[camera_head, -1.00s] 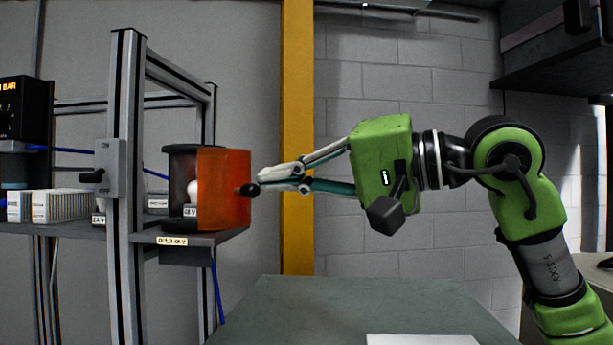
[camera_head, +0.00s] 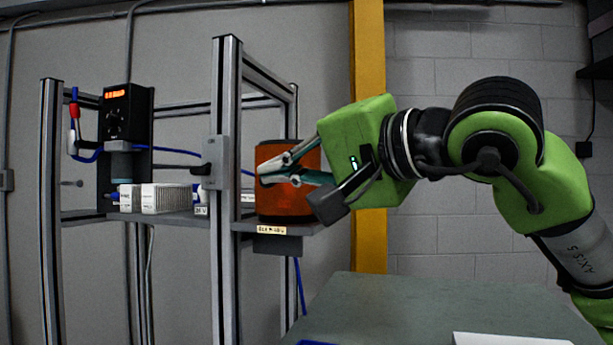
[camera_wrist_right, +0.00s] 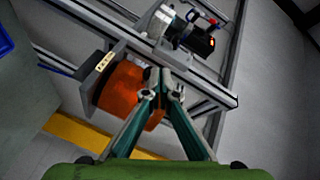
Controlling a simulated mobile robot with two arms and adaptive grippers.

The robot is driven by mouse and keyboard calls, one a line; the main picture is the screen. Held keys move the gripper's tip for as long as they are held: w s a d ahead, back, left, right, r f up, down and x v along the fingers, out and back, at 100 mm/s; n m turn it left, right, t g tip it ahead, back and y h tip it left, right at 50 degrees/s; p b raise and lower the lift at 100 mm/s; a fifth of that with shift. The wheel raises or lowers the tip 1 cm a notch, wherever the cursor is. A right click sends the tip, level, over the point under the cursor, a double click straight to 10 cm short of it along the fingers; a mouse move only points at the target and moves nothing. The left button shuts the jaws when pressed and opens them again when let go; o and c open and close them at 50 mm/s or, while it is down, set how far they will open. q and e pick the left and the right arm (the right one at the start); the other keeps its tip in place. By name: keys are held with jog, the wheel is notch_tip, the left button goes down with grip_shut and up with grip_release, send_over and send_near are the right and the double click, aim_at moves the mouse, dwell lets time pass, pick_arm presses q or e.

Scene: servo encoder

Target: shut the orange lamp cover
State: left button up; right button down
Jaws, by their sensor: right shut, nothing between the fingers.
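The orange lamp cover (camera_head: 285,205) stands upright on the shelf's right end in the head view. It now spans the front of the lamp housing, and the bulb is hidden behind it. In the right wrist view the orange cover (camera_wrist_right: 124,88) shows left of the fingers. My right gripper (camera_head: 264,176) is shut and empty, its fingertips in front of the cover's upper part; whether they touch it I cannot tell. It also shows in the right wrist view (camera_wrist_right: 164,76). My left gripper is in neither view.
A metal frame post (camera_head: 226,190) with a grey switch box (camera_head: 214,160) stands left of the lamp. A black unit with a red display (camera_head: 126,130) and white ribbed blocks (camera_head: 165,198) sit farther left. A grey-green table (camera_head: 430,305) lies below right.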

jog(key=w+a+m+t+h, duration=0.1)
jog(key=a, duration=0.1)
jog(key=w+a+m+t+h+b, duration=0.1)
jog(key=w+a, duration=0.1)
jog(key=w+a+m+h, duration=0.1)
jog(key=w+a, duration=0.1)
jog(key=shift+t+h+b, duration=0.35)
jog(key=shift+t+h, duration=0.05)
jog(key=shift+w, duration=0.6)
jog(key=shift+s+a, duration=0.1)
jog(key=shift+a, duration=0.05)
